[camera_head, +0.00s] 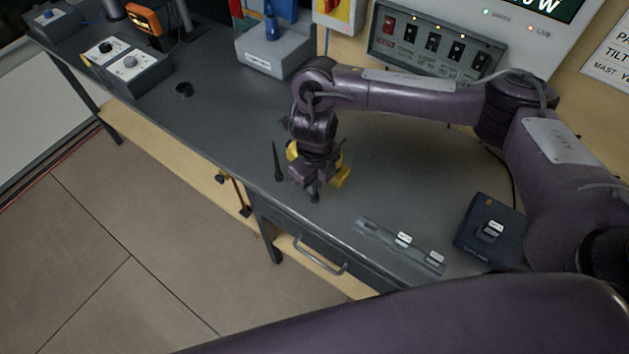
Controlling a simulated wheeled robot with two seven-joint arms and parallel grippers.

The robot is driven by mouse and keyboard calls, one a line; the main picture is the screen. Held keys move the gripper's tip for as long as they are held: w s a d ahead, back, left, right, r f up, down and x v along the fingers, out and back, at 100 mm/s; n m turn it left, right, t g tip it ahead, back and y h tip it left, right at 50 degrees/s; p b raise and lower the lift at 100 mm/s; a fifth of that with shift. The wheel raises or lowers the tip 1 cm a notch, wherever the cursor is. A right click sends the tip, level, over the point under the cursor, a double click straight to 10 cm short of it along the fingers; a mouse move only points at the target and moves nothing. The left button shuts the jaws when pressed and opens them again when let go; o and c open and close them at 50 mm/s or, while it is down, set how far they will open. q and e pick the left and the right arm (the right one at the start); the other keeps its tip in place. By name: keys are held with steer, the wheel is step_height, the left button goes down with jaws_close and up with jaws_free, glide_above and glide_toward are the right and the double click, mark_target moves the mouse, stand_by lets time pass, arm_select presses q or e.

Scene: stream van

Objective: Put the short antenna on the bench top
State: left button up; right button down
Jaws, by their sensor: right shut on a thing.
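My right gripper (316,178) points down over the front part of the bench top (390,160). It is shut on a dark piece whose lower end (314,197) shows below the jaws; it looks like the short antenna, mostly hidden by the gripper. I cannot tell whether its end touches the bench. A slim black tapered antenna (277,162) stands upright just left of the gripper, near the front edge, apart from it. My left gripper is not in view.
A grey strip with small labelled parts (403,240) and a dark box (490,230) lie to the right. A grey block with a blue tool (272,50), a switch panel (430,47) and control boxes (125,68) stand farther back. Bench is clear right of the gripper.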

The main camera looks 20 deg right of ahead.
steer(key=shift+f, duration=0.1)
steer(key=c, duration=1.6)
jaws_free()
steer(key=shift+o, duration=0.2)
steer(key=shift+r, duration=0.55)
step_height(320, 180, up, 11)
steer(key=shift+r+p, duration=0.1)
steer(key=shift+p, duration=0.35)
